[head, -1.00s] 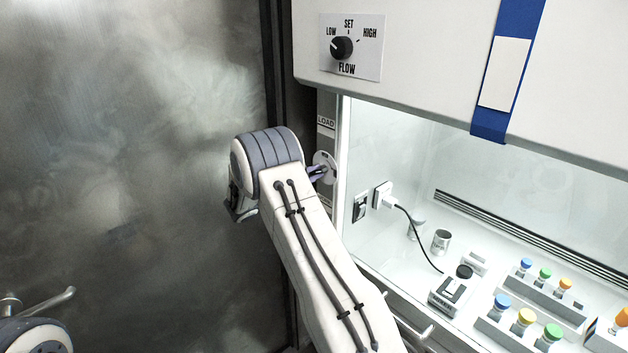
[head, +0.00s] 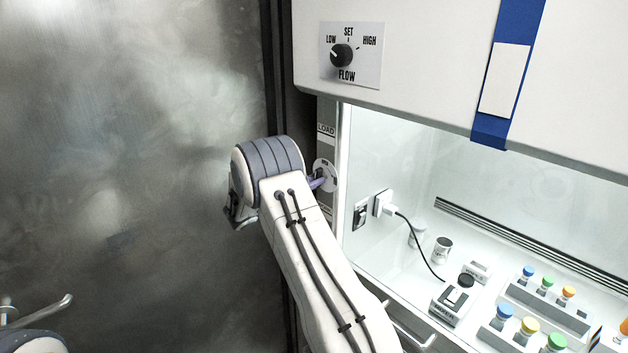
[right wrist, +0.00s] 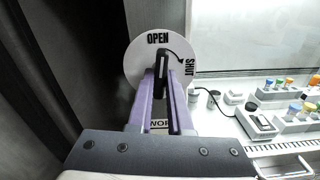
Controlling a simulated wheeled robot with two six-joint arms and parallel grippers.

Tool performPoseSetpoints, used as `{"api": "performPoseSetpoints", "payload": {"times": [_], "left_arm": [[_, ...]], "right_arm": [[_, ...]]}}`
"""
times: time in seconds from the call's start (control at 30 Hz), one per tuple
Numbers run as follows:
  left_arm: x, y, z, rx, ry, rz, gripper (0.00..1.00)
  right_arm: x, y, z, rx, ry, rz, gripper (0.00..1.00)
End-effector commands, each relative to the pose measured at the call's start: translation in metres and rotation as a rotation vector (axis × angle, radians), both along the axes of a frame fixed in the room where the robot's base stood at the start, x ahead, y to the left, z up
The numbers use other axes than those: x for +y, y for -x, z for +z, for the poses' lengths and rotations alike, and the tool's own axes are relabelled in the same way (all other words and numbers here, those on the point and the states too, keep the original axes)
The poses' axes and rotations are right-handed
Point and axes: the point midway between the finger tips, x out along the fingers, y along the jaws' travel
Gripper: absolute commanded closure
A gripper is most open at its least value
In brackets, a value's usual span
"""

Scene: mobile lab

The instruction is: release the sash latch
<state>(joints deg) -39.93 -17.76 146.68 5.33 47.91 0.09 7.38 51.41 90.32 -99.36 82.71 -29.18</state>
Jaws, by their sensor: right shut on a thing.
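The sash latch is a round white plate marked OPEN and SHUT (right wrist: 135,68) with a black handle (right wrist: 162,66) at its middle. In the right wrist view the handle stands about upright, just below the word OPEN, with SHUT to its right. My right gripper (right wrist: 162,82) has its two purple fingers shut on the handle. In the head view the latch plate (head: 321,166) is on the narrow post left of the lit cabinet, and my right gripper (head: 317,183) reaches it, partly hidden by my wrist. My left gripper does not show; only part of my left arm shows at bottom left.
A FLOW knob (head: 342,55) is above the latch. A blue strap (head: 492,132) hangs on the white sash. Inside the cabinet are a plug (head: 383,203), a mixer (head: 452,303), a metal cup (head: 442,250) and racks of capped vials. A grey metal wall (head: 130,150) stands left.

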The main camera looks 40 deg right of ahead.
Motion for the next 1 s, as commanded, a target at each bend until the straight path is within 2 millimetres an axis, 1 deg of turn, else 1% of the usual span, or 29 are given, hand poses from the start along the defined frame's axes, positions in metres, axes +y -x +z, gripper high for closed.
{"api": "performPoseSetpoints", "payload": {"times": [0.13,0.33,0.87,0.9,0.97,1.0], "left_arm": [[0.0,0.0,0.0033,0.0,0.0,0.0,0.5],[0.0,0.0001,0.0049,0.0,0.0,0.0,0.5],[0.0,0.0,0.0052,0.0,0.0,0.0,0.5],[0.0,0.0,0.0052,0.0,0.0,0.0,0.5],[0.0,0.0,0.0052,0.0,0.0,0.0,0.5],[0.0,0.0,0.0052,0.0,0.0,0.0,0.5]], "right_arm": [[0.0015,-0.0003,-0.0009,0.08,0.004,0.002,1.0],[0.0016,-0.0004,-0.0015,0.143,0.008,0.002,1.0],[0.0017,-0.0005,-0.0019,0.168,0.011,0.003,1.0],[0.0017,-0.0005,-0.0019,0.168,0.011,0.003,0.79],[0.0016,-0.0005,-0.0018,0.168,0.011,0.003,0.56],[0.0014,-0.0005,-0.0017,0.168,0.011,0.002,0.53]]}}
